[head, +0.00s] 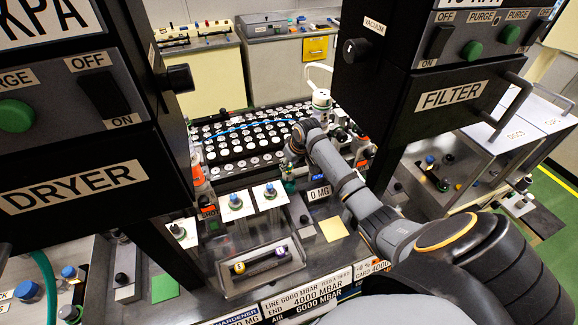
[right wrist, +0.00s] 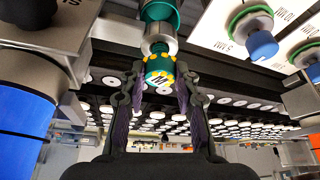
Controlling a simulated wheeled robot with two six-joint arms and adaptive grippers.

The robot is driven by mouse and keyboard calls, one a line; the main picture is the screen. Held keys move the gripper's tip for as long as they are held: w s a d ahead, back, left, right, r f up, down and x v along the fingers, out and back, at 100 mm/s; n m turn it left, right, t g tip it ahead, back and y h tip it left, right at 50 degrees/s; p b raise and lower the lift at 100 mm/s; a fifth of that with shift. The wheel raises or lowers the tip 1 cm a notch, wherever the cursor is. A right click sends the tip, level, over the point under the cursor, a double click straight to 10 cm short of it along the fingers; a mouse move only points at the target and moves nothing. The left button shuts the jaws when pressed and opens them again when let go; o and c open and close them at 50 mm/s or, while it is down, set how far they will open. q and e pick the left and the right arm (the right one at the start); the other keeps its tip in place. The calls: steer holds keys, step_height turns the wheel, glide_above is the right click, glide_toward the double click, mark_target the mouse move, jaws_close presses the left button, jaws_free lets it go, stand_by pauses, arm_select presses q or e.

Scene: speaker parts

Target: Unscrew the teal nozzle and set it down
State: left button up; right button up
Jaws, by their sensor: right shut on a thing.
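The teal nozzle (right wrist: 160,70), ringed with yellow dots and marked with a letter at its end, sits between the fingers of my right gripper (right wrist: 157,92) in the right wrist view. My right gripper is shut on it. The nozzle lines up with a silver collar (right wrist: 160,46) and a larger teal part (right wrist: 160,14) behind it; I cannot tell whether its thread is still engaged. In the head view my right gripper (head: 292,158) is at the row of dispensers in front of the rack, and it mostly hides the nozzle. My left gripper is not in view.
A black rack (head: 245,150) with several white caps stands behind, a blue tube across it. Dryer (head: 75,185) and filter (head: 450,95) cabinets flank the bench. A tray (head: 262,266) with two capped items, a yellow pad (head: 333,229) and a green pad (head: 165,287) lie in front.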

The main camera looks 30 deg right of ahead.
steer(key=shift+r, duration=1.55)
steer(key=shift+f, duration=0.1)
